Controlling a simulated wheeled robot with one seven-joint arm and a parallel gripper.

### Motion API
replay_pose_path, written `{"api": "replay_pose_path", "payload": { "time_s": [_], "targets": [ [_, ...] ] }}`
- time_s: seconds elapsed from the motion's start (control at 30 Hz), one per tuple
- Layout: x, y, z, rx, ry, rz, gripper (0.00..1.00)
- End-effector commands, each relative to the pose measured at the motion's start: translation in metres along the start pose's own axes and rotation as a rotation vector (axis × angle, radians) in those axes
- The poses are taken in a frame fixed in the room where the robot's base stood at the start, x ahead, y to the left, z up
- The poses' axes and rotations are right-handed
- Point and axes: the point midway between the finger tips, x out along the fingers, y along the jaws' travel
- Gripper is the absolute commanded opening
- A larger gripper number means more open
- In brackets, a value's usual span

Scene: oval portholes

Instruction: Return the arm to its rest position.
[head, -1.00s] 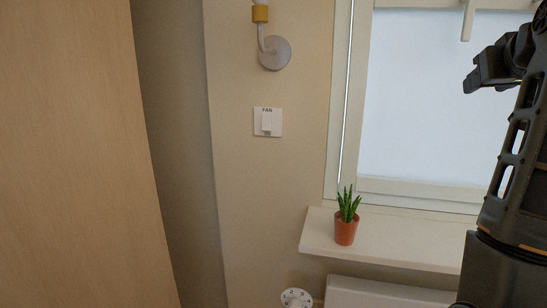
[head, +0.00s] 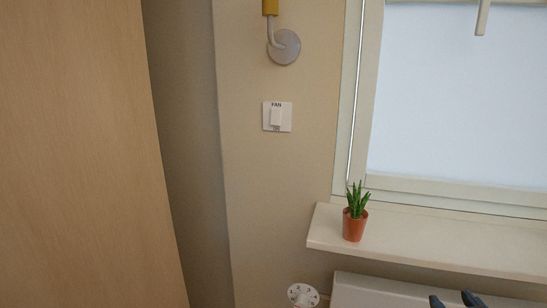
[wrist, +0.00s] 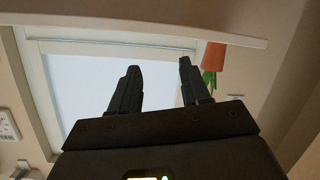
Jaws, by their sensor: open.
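My gripper (wrist: 158,65) is open and empty in the wrist view, its two dark fingers spread apart in front of the bright window. In the head view two dark tips at the bottom right edge (head: 454,299) look like its fingers, low in front of the white radiator (head: 375,293). The rest of my arm is out of the head view.
A potted plant (head: 355,225) stands on the window sill (head: 430,243); it appears upside down in the wrist view (wrist: 214,58). A FAN switch (head: 276,117), a wall lamp (head: 284,47) and a numbered white dial (head: 302,295) are on the wall. A wooden panel (head: 80,150) fills the left.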

Motion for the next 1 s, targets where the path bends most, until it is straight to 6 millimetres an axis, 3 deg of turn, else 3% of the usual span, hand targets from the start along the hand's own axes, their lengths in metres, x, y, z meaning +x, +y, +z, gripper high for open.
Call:
{"api": "replay_pose_path", "payload": {
  "time_s": [0.03,0.2,0.5,0.8,1.0],
  "targets": [
    [-0.015,-0.008,0.018,-0.002,-0.004,-0.018,0.47],
    [-0.064,-0.027,0.059,0.008,0.012,-0.071,0.47],
    [-0.163,-0.050,0.107,0.057,0.031,-0.159,0.47],
    [-0.267,-0.054,0.123,0.141,0.039,-0.225,0.47],
    [-0.316,-0.050,0.118,0.193,0.042,-0.246,0.47]
  ]
}}
